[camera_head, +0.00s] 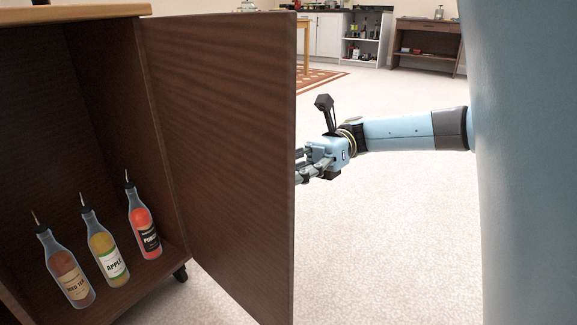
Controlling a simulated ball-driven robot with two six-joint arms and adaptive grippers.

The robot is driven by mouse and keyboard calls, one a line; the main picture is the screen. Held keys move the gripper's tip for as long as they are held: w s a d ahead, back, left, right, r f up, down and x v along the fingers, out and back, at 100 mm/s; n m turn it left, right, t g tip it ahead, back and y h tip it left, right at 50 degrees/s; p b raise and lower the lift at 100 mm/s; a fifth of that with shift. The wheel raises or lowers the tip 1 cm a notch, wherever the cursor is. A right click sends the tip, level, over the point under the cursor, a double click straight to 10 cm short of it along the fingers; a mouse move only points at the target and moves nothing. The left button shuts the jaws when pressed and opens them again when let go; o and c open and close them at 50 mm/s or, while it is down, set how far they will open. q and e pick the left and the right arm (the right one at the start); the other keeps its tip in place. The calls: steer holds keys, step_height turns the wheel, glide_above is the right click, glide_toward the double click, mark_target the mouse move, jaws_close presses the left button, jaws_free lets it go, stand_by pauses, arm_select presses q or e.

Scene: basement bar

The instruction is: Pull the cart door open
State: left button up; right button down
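The cart (100,12) stands at the left with a dark wood body and a lighter top. Its dark wood door (222,130) stands wide open, swung outward from the hinge side, so the inside shows. My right gripper (302,170) is at the free edge of the door, on its far side. The fingertips reach the edge and are partly hidden behind it, so I cannot tell whether they touch or grip the door. My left gripper is not in view.
Several syrup bottles, including a red one (143,222), a yellow one (105,252) and a brownish one (66,270), stand inside the cart. A caster (180,273) shows below. Pale floor (400,240) is clear right of the door. A dark shelf unit (427,45) stands far back.

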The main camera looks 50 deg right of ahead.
steer(key=shift+f, duration=0.1)
steer(key=c, duration=1.1)
jaws_free()
steer(key=shift+d, duration=0.1)
